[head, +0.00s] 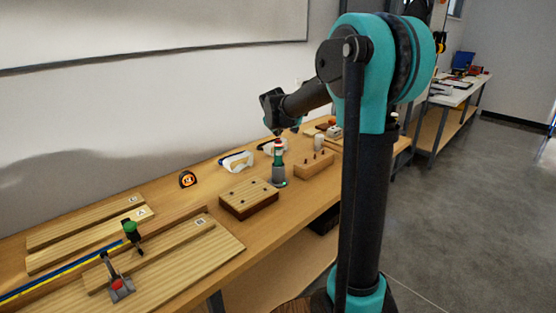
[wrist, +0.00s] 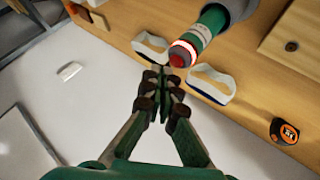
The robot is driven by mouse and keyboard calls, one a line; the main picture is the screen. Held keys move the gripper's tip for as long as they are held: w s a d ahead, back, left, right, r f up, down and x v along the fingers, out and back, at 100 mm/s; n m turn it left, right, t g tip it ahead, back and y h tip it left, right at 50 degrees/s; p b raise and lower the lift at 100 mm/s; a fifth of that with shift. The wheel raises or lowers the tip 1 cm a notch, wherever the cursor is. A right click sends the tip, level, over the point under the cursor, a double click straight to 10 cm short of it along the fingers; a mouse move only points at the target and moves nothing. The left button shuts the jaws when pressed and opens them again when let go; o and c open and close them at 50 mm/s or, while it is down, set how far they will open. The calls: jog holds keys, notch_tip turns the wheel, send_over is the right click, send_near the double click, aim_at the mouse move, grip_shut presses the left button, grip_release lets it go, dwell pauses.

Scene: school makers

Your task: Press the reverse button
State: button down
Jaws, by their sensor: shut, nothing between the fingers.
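A green and grey upright power tool (head: 279,172) stands on the wooden bench, just right of a dark-dotted wooden block. In the wrist view the same tool (wrist: 212,26) shows a red end with a bright ring, pointing toward my fingers. I cannot make out which part is the reverse button. My gripper (wrist: 162,78) is shut and empty. Its fingertips appear just below and left of the tool's red end in the wrist view, seemingly apart from it. In the head view my gripper (head: 278,132) hangs above the tool, small and dark.
Two pairs of safety glasses (head: 238,161) (wrist: 212,85) lie near the wall by the tool. A tape measure (head: 188,179), the dotted block (head: 248,198) and a pegged block (head: 314,165) are close by. Boards and clamps (head: 120,287) fill the bench's near left end.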

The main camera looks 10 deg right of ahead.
aim_at(278, 140)
jog(key=shift+r, duration=0.15)
jog(key=shift+r, duration=2.95)
